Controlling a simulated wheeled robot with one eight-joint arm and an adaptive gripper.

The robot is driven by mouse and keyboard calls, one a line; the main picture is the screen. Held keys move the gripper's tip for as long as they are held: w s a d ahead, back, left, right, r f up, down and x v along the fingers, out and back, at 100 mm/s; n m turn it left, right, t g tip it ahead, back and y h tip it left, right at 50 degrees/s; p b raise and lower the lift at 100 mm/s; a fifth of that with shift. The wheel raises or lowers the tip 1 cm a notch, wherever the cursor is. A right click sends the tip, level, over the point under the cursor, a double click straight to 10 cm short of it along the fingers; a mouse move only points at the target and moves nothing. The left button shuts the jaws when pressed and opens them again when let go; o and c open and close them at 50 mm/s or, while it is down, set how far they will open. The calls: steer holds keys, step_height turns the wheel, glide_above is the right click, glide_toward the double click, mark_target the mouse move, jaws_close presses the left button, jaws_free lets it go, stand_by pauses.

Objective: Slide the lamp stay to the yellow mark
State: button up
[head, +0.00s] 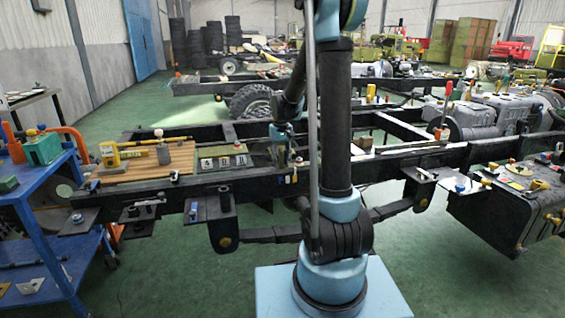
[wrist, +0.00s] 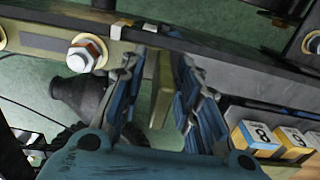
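My gripper (wrist: 158,75) shows in the wrist view with its two blue-padded fingers apart. A flat olive bar (wrist: 163,90), which looks like the lamp stay, stands between the fingers. A gap shows on its left side; on its right it is close to the finger, and I cannot tell if they touch. A small pale yellowish tab (wrist: 150,28) lies on the dark rail beyond the fingertips; I cannot tell whether it is the yellow mark. In the head view my arm hides much of this area, and the gripper (head: 284,152) is small beside the chassis rail.
A large bolt (wrist: 83,55) sits on the rail left of the fingers. Numbered yellow and white blocks (wrist: 256,138) stand at the lower right. In the head view, the chassis rail (head: 300,168) carries a wooden board (head: 150,165). A blue trolley (head: 40,195) stands at the left.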

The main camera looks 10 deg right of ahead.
step_height(320, 180, up, 12)
steer(key=shift+f, duration=0.25)
stand_by(0.3)
